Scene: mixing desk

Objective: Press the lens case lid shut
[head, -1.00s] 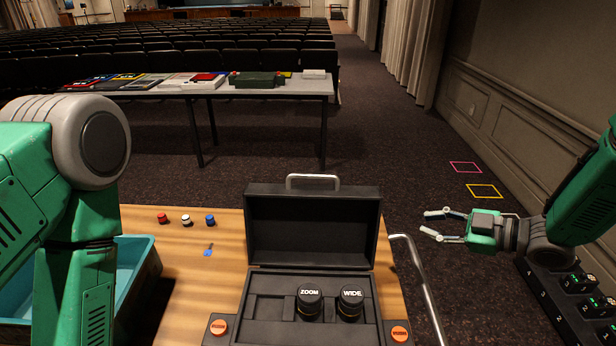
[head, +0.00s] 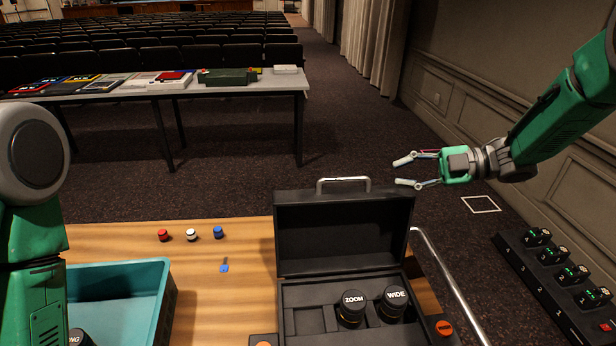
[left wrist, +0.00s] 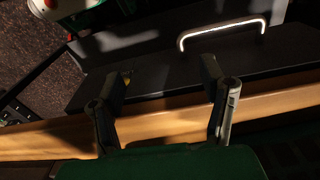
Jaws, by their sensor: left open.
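The black lens case stands on the wooden desk in the head view, its lid (head: 345,232) raised upright and a metal handle (head: 343,184) on top. Its base (head: 303,321) holds the ZOOM lens (head: 352,308) and the WIDE lens (head: 393,304). My right gripper (head: 403,172) is open and empty, in the air beyond and right of the lid. My left gripper (left wrist: 165,105) is open in the left wrist view, facing a dark panel (left wrist: 180,72) with a bright handle; I cannot tell for certain whether that is the lid. In the head view it is out of frame.
A teal bin (head: 120,283) sits at the left with a partly hidden lens (head: 79,338). Red, white and blue caps (head: 218,232) and a small blue item (head: 224,266) lie on the desk. A metal rail (head: 448,280) runs along the right, near a black rack (head: 560,290).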

